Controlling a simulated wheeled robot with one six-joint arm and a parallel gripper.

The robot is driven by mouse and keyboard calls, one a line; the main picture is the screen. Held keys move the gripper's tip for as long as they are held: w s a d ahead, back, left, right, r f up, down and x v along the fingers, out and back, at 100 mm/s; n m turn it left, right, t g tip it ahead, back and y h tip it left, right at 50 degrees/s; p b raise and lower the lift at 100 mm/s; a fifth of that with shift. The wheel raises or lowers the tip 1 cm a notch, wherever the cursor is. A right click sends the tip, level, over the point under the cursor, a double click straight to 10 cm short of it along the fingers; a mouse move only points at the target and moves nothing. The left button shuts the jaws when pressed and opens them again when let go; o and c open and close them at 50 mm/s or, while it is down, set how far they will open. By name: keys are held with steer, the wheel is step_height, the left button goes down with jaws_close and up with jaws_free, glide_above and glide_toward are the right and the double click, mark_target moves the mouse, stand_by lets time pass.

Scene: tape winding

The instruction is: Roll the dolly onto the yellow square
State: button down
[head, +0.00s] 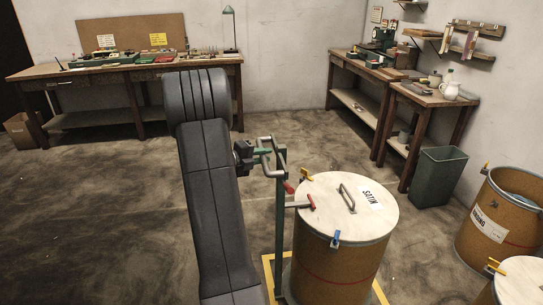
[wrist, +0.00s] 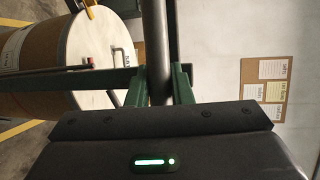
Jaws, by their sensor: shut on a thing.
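The dolly shows as a green upright post (head: 280,235) with a grey handle bar at its top. It stands against a brown drum (head: 335,262) marked SATIN, with a pale lid. The dolly's base is hidden. My gripper (head: 268,150) is shut on the handle. The handle bar (wrist: 154,50) also shows in the wrist view, running up from my gripper. Yellow lines of the square (head: 267,274) show on the floor left and right of the drum. The square's near side is out of view, so I cannot tell whether the dolly is fully inside it.
Two more drums (head: 505,222) stand at the right. A green bin (head: 438,177) stands by the small side table (head: 436,98). The floor (head: 110,210) at left is clear.

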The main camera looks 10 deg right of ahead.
steer(key=shift+d, duration=0.4)
steer(key=c, duration=1.3)
jaws_free()
steer(key=v, duration=1.3)
steer(key=shift+s+a, duration=0.2)
steer(key=shift+a, duration=0.15)
steer(key=x, duration=1.4)
steer(key=shift+d, duration=0.4)
